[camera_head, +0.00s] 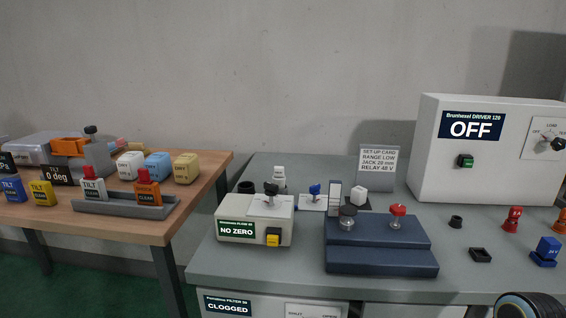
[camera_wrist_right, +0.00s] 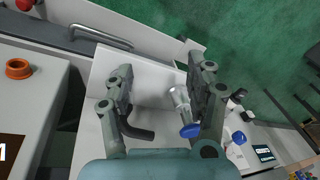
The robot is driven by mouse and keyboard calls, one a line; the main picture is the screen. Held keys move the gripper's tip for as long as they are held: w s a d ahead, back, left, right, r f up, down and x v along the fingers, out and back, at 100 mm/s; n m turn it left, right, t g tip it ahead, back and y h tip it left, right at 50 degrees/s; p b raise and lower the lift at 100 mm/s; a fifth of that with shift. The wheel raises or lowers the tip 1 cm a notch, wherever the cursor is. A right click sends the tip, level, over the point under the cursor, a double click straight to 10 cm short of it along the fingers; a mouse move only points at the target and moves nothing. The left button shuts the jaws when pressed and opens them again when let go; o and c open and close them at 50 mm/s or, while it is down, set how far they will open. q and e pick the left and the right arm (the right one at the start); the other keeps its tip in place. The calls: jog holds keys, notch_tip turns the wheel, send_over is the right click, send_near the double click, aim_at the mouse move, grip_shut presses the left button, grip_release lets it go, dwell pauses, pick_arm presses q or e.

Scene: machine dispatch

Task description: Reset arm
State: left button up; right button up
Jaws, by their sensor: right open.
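My right gripper (camera_wrist_right: 160,82) is open in the right wrist view, its two grey fingers spread apart. A silver fitting with a blue end (camera_wrist_right: 183,110) shows beside the right-hand finger, partly hidden by it. A dark curved piece (camera_wrist_right: 137,131) shows near the left-hand finger. Both appear to lie over a white surface (camera_wrist_right: 155,75) beyond the fingers; I cannot tell whether either touches a finger. My left gripper is in neither view. In the head view no gripper shows; only a dark rounded part of my arm enters at the bottom right corner.
In the head view, a grey bench (camera_head: 300,265) holds the NO ZERO box (camera_head: 235,232), a dark blue stepped block (camera_head: 375,262), the white OFF driver box (camera_head: 490,175) and small parts. A wooden table (camera_head: 130,228) stands left across a gap. A bar handle (camera_wrist_right: 100,37) shows in the wrist view.

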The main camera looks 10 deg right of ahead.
jog(key=s+a+f+m+h+b, duration=0.1)
jog(key=s+f+m+h+b, duration=0.2)
jog(key=s+f, duration=2.8)
jog(key=shift+s+f+b, duration=0.35)
jog(key=shift+f+b, duration=0.8)
jog(key=shift+b, duration=0.8)
